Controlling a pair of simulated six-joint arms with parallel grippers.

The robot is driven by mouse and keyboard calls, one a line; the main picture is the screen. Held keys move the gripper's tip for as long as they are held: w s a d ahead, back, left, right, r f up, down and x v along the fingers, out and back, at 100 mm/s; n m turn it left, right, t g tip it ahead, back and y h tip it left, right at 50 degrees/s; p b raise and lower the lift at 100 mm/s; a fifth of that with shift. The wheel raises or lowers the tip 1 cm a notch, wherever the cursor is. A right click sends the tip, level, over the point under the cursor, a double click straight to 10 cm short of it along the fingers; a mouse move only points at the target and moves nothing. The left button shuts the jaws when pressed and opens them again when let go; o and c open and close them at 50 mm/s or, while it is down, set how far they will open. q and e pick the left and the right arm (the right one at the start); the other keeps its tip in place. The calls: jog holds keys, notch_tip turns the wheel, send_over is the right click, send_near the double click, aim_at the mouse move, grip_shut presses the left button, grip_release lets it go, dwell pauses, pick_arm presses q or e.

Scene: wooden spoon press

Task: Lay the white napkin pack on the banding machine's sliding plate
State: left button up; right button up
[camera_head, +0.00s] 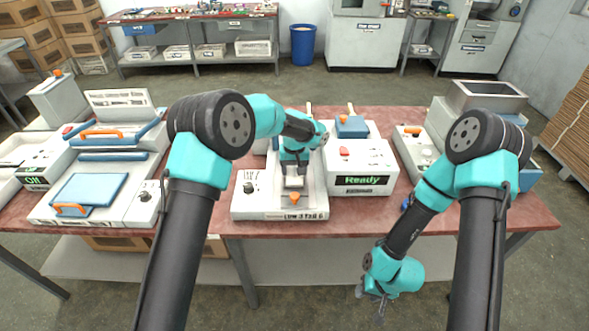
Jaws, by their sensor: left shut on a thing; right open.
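My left gripper (294,174) reaches down over a white machine (252,208) in the middle of the table. It is shut on a small white block, which looks like the napkin pack (294,183). The pack is close above or on the machine's middle strip, beside an orange knob (295,198); I cannot tell whether it touches. I cannot tell for certain which part is the sliding plate. The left arm hides much of the machine's back. My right gripper (378,302) is open and empty, hanging low in front of the table edge at right.
A white box with a green "Ready" display (360,181) stands just right of the machine. Another white machine (415,150) stands at right. The red tabletop (395,222) is bare along the front.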

aim_at(295, 171)
pick_arm(q)
jog(key=shift+f, duration=0.15)
jog(key=o, duration=0.9)
notch_tip(295, 171, up, 12)
dwell(0.3)
dwell(0.4)
